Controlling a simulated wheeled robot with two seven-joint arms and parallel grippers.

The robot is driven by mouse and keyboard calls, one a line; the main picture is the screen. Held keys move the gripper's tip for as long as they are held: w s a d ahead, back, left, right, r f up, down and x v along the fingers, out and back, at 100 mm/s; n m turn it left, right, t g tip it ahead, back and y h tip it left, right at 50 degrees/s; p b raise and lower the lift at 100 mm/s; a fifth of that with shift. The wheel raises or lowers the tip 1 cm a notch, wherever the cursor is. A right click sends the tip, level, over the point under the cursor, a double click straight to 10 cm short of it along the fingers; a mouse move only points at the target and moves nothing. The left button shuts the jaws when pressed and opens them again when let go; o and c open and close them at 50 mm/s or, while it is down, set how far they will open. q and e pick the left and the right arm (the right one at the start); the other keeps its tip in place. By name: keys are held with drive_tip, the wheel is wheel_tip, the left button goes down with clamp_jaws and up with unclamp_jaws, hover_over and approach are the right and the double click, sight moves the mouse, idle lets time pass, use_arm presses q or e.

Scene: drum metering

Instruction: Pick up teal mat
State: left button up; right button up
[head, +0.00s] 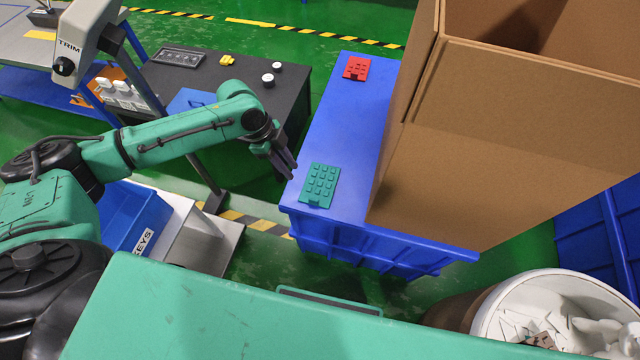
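The teal mat (320,185) is a small flat piece with rows of raised squares. It lies on the near left part of the blue crate's top (338,125). My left gripper (290,168) is just left of the mat, above the crate's left edge, and appears apart from it. Its fingers look close together and are seen from the side, so I cannot tell whether they are open or shut. I see nothing held in it. My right gripper is not in view.
A red mat (356,68) lies farther back on the blue top. A large open cardboard box (490,150) stands right of the teal mat. A dark table (240,75) with small parts is at back left. A white bin (560,310) stands at lower right.

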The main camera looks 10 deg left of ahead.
sight(311, 199)
use_arm(q)
drive_tip(key=x, duration=1.4)
drive_tip(key=shift+s+f, duration=0.2)
drive_tip(key=shift+s, duration=0.15)
drive_tip(key=shift+a, duration=0.1)
clamp_jaws()
drive_tip(key=shift+r, duration=0.1)
idle(0.3)
